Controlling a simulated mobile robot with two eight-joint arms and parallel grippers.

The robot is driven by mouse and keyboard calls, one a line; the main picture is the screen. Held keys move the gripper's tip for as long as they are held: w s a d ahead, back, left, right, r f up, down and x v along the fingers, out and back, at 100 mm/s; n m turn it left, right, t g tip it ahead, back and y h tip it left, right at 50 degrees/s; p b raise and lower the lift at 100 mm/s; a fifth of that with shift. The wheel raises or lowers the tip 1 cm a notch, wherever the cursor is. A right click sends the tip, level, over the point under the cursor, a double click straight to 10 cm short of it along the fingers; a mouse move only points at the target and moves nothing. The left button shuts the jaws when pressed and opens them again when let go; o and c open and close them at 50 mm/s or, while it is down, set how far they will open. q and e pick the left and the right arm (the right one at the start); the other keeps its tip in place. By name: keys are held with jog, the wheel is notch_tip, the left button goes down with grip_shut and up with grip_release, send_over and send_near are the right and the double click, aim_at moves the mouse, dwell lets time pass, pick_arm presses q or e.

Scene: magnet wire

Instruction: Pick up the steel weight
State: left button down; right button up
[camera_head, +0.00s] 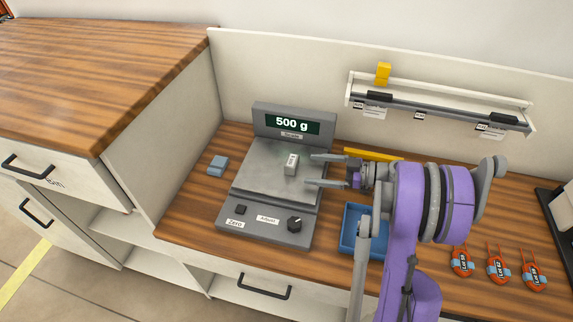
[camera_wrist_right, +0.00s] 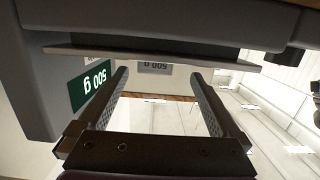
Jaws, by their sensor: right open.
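The steel weight (camera_head: 291,164) is a small grey block with a label, standing on the metal plate of the scale (camera_head: 262,186). The scale's display (camera_head: 287,124) reads 500 g. My right gripper (camera_head: 308,170) is open just right of the weight, its two fingers pointing left toward it, with nothing held. In the right wrist view the labelled face of the weight (camera_wrist_right: 155,67) shows between the fingertips (camera_wrist_right: 158,76), and the scale display (camera_wrist_right: 90,87) is at the left. I cannot tell whether a finger touches the weight. My left gripper is not in view.
A small blue-grey block (camera_head: 218,165) lies left of the scale. A blue tray (camera_head: 349,236) sits right of the scale, partly behind my right arm. Several red labelled items (camera_head: 498,268) lie at the right. A wall rail (camera_head: 440,108) holds a yellow block (camera_head: 383,73).

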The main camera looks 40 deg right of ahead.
aim_at(298, 164)
jog(key=x, duration=0.7)
jog(key=shift+w+r, duration=0.15)
jog(key=shift+w, duration=0.4)
jog(key=shift+d, duration=0.1)
jog(key=shift+c, duration=0.3)
